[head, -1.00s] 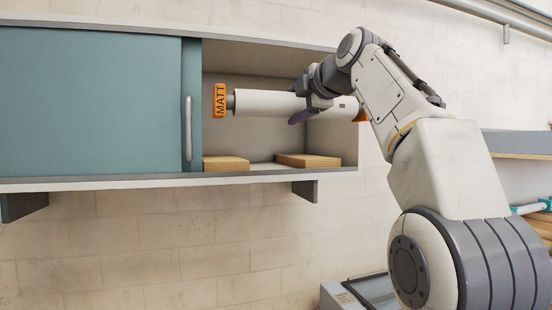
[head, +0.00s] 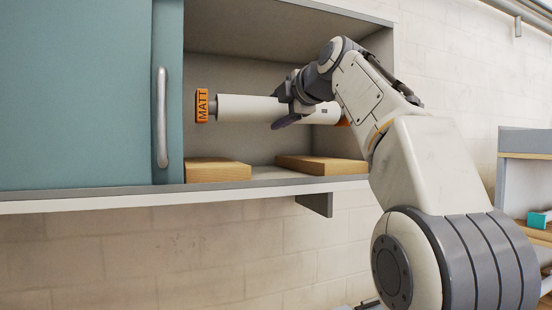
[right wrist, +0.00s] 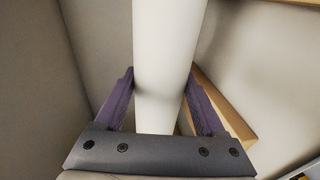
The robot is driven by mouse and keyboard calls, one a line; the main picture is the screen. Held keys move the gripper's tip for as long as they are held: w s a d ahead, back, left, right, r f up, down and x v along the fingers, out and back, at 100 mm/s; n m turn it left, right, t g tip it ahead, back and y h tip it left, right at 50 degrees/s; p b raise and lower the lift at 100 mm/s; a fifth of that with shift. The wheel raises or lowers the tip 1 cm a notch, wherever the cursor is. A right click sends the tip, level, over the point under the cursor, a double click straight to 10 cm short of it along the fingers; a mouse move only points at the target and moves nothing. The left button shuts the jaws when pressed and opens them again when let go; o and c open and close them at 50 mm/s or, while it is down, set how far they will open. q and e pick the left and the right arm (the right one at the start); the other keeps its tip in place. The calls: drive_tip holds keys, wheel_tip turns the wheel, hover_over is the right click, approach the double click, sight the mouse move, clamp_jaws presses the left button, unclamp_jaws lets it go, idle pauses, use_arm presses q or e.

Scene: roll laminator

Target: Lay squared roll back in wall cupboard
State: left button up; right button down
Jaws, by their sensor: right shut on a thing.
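The white roll (head: 246,108) has an orange end cap marked MATT (head: 202,106) at its left end and an orange piece at its right end. It lies roughly level in the opening of the wall cupboard (head: 240,187), above two wooden blocks. My right gripper (head: 284,121) is shut around the roll right of its middle. In the right wrist view the roll (right wrist: 164,60) runs between the two purple fingers (right wrist: 160,100). My left gripper is not in view.
A left wooden block (head: 217,170) and a right wooden block (head: 320,164) rest on the cupboard floor with a gap between them. A teal sliding door (head: 75,100) with a grey handle (head: 161,118) covers the left side. Shelves (head: 525,155) stand at the right.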

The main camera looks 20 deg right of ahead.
drive_tip(key=f, duration=0.2)
drive_tip(key=f+b, duration=0.1)
drive_tip(key=shift+d+f, duration=0.2)
drive_tip(key=shift+f, duration=0.15)
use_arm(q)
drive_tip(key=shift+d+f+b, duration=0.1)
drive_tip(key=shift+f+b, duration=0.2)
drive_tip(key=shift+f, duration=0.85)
use_arm(e)
drive_tip(key=shift+s+f, duration=0.15)
drive_tip(key=shift+f, duration=2)
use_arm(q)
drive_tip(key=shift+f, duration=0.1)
use_arm(e)
drive_tip(key=shift+f, duration=0.1)
drive_tip(key=shift+f, duration=0.1)
unclamp_jaws()
drive_tip(key=shift+f, duration=0.15)
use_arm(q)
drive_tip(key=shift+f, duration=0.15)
